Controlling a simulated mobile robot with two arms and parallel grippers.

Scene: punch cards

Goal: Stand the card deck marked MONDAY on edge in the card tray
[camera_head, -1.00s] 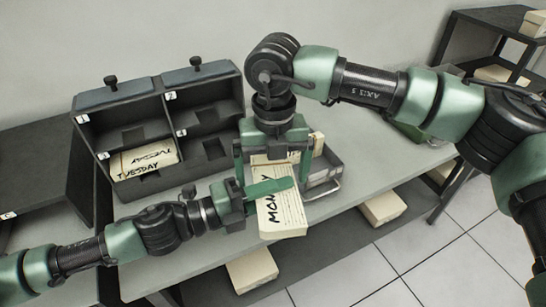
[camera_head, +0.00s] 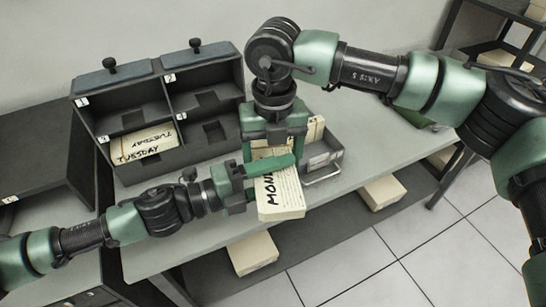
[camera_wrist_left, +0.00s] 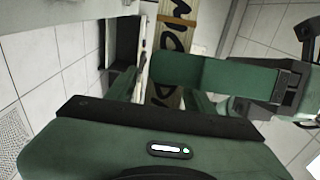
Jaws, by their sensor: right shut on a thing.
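The MONDAY deck (camera_head: 283,198) is a cream card block with black lettering, lying flat and jutting past the table's front edge. My right gripper (camera_head: 273,152) comes down from above and is shut on its back part. My left gripper (camera_head: 271,171) reaches in from the left, one green finger lying across the deck's upper face. In the left wrist view the deck (camera_wrist_left: 172,25) runs up beyond green finger parts. The grey metal card tray (camera_head: 322,162), with a front handle, stands just right of the right gripper, partly hidden by it.
A dark pigeonhole cabinet (camera_head: 150,82) with numbered slots stands at the back left. Its lower left slot holds the TUESDAY deck (camera_head: 143,147). Cream boxes (camera_head: 253,252) sit on the shelf below the table (camera_head: 225,220). A dark rack stands at the upper right.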

